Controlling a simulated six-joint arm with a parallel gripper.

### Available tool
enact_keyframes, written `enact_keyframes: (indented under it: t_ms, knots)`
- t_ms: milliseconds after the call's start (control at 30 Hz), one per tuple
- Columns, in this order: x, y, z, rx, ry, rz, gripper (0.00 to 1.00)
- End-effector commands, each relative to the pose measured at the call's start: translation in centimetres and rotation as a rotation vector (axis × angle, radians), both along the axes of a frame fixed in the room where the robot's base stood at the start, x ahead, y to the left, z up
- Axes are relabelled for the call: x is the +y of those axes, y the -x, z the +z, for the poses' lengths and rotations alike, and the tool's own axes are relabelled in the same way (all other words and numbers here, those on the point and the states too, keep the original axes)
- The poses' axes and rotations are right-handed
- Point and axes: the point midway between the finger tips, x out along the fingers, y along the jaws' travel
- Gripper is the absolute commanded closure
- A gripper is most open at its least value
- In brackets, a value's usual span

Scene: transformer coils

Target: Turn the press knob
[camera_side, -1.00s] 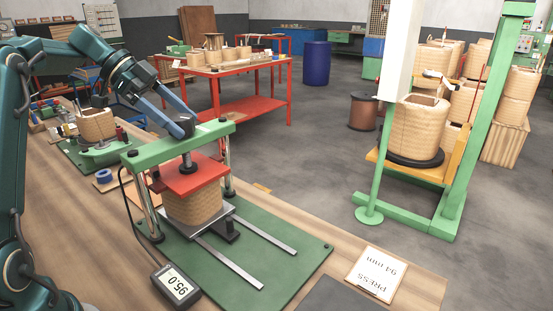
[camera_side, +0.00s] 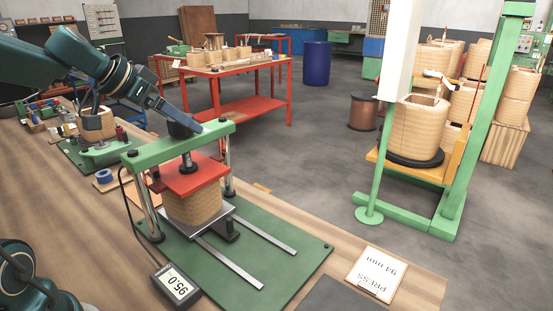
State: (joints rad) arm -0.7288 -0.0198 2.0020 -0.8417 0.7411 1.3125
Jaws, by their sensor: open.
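The press (camera_side: 136,160) has a green crossbeam on two steel posts, a central screw and a red plate (camera_side: 187,182). The plate rests on a wound tan coil (camera_side: 193,208). The dark knob (camera_side: 181,131) sits on top of the crossbeam and is partly hidden by my gripper. Whether the fingers touch the knob cannot be told. The gauge (camera_side: 175,286), wired to the press, reads 95.0.
A green base (camera_side: 270,250) with two rails lies under the press. A sheet (camera_side: 377,273) reading "PRESS 94 mm" lies at the bench's front right. A blue tape roll (camera_side: 104,176) and another coil (camera_side: 97,124) stand to the left. A green hoist frame (camera_side: 470,125) stands right.

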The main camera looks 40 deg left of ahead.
Motion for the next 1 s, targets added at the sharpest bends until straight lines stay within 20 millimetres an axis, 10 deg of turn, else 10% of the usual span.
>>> enact_keyframes:
  t_ms: [1000]
  knots:
    - [-0.27,-0.15,0.08,-0.002,-0.004,0.478,0.06]
